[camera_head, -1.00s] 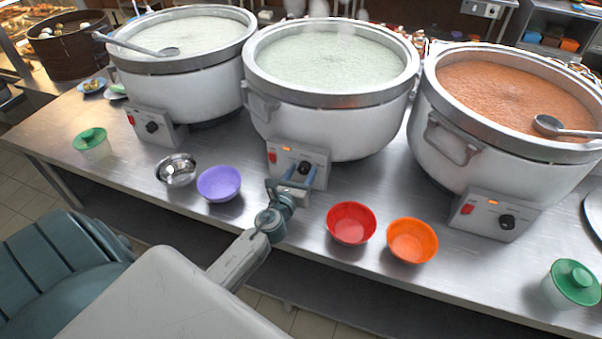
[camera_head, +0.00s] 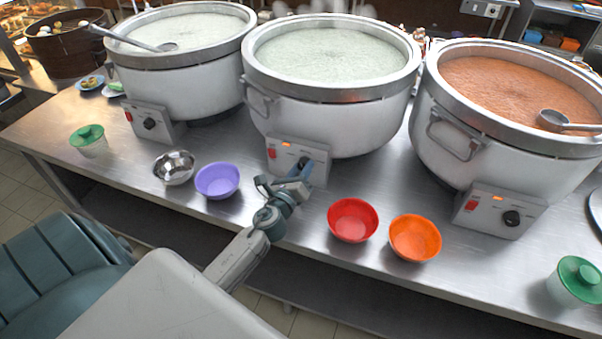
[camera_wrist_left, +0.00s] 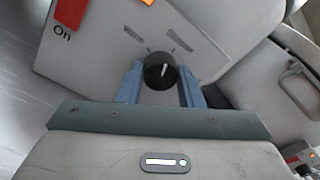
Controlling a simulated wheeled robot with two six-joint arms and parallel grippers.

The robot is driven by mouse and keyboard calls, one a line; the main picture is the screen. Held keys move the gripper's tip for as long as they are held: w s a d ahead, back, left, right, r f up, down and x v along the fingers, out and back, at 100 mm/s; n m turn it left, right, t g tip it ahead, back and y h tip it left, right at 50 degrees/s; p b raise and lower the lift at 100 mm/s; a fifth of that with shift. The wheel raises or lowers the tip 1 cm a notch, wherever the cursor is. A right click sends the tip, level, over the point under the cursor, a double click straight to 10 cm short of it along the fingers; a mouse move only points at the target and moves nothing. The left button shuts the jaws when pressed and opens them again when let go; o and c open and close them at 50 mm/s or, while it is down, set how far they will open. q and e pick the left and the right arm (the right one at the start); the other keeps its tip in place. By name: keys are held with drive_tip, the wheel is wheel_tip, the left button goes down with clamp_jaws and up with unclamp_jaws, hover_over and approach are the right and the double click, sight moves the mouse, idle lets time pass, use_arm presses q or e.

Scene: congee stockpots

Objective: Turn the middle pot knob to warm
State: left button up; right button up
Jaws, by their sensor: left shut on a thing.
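The middle pot (camera_head: 335,110) is a large white stockpot of pale congee. Its control box (camera_head: 284,157) has a red switch (camera_head: 272,154) and a lit orange light (camera_head: 287,144). My left gripper (camera_head: 303,166) is at the box, with its blue fingers over the knob and mostly hiding it in the head view. In the left wrist view, the black knob (camera_wrist_left: 160,74) sits between the two fingers of my left gripper (camera_wrist_left: 160,85), which is shut on it. Its white pointer mark points about straight up in that view. My right gripper is not in view.
A purple bowl (camera_head: 217,181) and a metal bowl (camera_head: 174,168) stand left of my arm. A red bowl (camera_head: 352,220) and an orange bowl (camera_head: 415,238) stand to the right. Other pots (camera_head: 180,85) (camera_head: 500,125) flank the middle one.

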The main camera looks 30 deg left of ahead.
use_arm(q)
drive_tip(key=n+b, duration=0.1)
drive_tip(key=n, duration=0.1)
drive_tip(key=n+b, duration=0.1)
drive_tip(key=shift+f+n, duration=0.2)
drive_tip(key=shift+n, duration=0.2)
drive_tip(key=shift+n+b, duration=0.65)
drive_tip(key=shift+n, duration=0.25)
drive_tip(key=shift+n+b, duration=0.65)
drive_tip(key=shift+n, duration=0.45)
drive_tip(key=shift+r+n+y+b, duration=0.1)
drive_tip(key=shift+n+y+b, duration=0.35)
drive_tip(key=shift+n, duration=0.45)
drive_tip(key=o, duration=1)
drive_tip(key=shift+c, duration=0.2)
